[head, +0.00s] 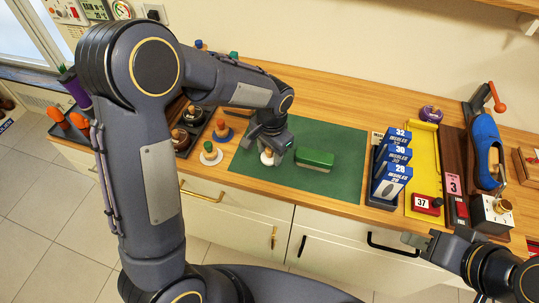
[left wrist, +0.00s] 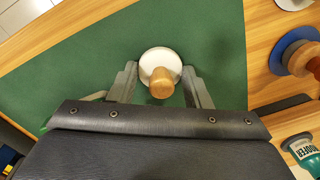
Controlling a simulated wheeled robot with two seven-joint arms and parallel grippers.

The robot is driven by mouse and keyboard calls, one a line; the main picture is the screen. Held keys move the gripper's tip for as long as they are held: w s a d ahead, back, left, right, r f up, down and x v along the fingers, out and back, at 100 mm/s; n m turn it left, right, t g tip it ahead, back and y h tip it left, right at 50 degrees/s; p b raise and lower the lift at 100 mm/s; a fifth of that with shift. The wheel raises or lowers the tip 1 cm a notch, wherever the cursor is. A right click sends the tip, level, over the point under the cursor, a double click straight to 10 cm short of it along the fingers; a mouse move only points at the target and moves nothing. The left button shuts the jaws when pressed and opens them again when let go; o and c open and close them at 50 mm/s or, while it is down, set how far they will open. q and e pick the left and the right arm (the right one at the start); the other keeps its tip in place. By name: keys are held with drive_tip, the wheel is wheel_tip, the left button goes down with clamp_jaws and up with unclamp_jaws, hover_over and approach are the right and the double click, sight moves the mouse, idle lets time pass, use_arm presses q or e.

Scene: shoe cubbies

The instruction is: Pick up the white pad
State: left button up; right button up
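A white round pad (head: 266,160) with a wooden knob is on the green mat (head: 330,185), under my left gripper (head: 270,148). In the left wrist view the white pad (left wrist: 154,57) and its knob (left wrist: 162,83) are between the two fingers of my left gripper (left wrist: 159,74). The fingers are apart, with a gap visible on both sides of the knob.
A green block-like brush (head: 315,158) lies right of the white pad on the mat. A blue pad (head: 222,134) stands on the wood to the left. Blue boxes (head: 391,170) stand right of the mat, beside a yellow tray (head: 424,160). The mat's front part is clear.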

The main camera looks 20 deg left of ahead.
use_arm(q)
drive_tip(key=shift+c, duration=0.9)
drive_tip(key=shift+r, duration=0.1)
drive_tip(key=shift+w+r, duration=0.1)
drive_tip(key=shift+r, duration=0.45)
drive_tip(key=s+d+r+b, duration=0.1)
drive_tip(key=s+d+r, duration=0.3)
drive_tip(key=d+r, duration=0.7)
drive_tip(key=shift+d+r, duration=0.35)
drive_tip(key=shift+d, duration=0.9)
